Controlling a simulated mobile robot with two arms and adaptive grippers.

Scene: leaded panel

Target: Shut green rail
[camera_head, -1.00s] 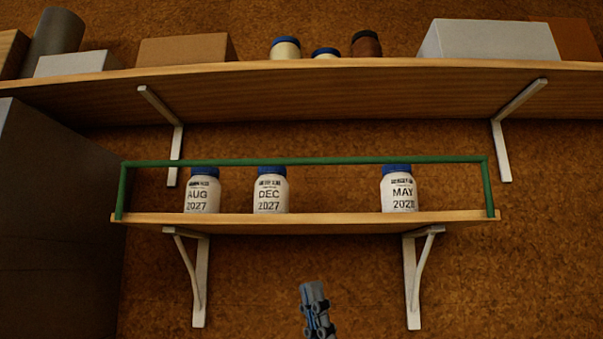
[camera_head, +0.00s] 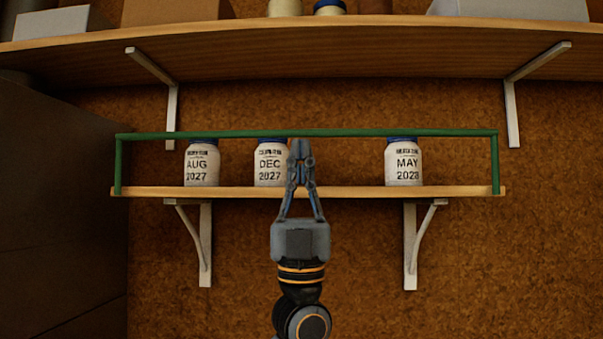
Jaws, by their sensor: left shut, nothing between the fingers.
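The green rail (camera_head: 350,133) runs level across the front of the small wooden shelf (camera_head: 450,191), with an upright green post at each end. Behind it stand three white jars with blue lids: AUG 2027 (camera_head: 202,165), DEC 2027 (camera_head: 269,165) and MAY 2028 (camera_head: 403,165). My left gripper (camera_head: 301,145) is shut and empty, pointing up. My right gripper is not in view.
A longer shelf (camera_head: 350,50) hangs above, carrying boxes and jars. White brackets (camera_head: 205,245) hold the small shelf from below. A large dark grey cabinet or box (camera_head: 60,200) stands at the left.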

